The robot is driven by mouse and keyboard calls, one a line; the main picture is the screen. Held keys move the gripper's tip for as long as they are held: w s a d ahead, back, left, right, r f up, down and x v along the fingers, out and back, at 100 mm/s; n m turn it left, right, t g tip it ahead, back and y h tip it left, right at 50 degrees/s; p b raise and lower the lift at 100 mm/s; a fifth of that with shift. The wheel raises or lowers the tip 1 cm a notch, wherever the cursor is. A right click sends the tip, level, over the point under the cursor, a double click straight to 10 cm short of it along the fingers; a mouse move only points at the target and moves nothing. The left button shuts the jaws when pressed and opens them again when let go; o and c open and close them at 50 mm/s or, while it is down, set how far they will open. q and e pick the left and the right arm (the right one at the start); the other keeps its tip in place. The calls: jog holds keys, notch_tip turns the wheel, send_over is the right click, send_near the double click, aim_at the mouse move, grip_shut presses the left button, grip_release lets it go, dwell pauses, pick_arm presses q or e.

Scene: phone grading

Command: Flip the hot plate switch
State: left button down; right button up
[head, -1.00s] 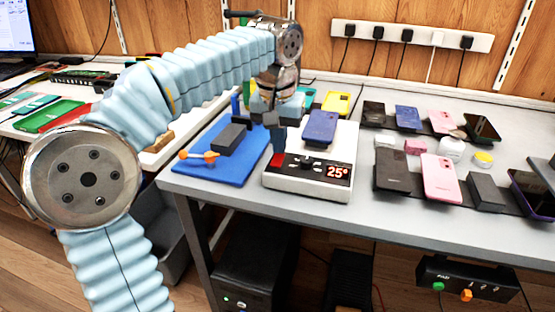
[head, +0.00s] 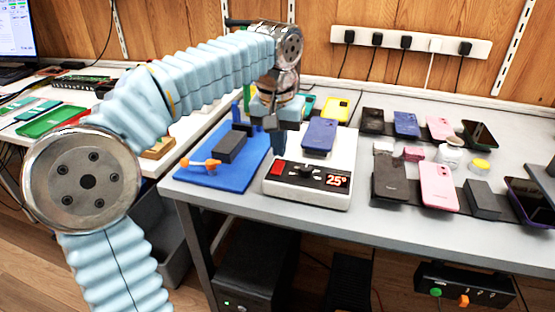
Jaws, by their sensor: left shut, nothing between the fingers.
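The hot plate (head: 318,196) is a white box near the front edge of the table, with a blue phone (head: 320,134) lying on its top. Its sloped front has a red switch (head: 278,168) at the left, a dark knob (head: 306,172) in the middle and a display (head: 337,181) showing 25° in red. My left gripper (head: 279,153) points down, shut and empty, with its fingertips just above and behind the red switch. I cannot tell whether they touch the plate. My right gripper is not in view.
A blue mat (head: 215,178) with a dark block (head: 230,147) and an orange-handled tool (head: 200,164) lies left of the hot plate. Several phones, including a pink one (head: 437,185), stand in rows to the right. A power strip (head: 408,40) is on the wall.

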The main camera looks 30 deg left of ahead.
aim_at(279, 163)
pick_arm(q)
notch_tip(279, 163, up, 3)
jog(key=shift+p, duration=0.95)
jog(key=shift+r, duration=0.9)
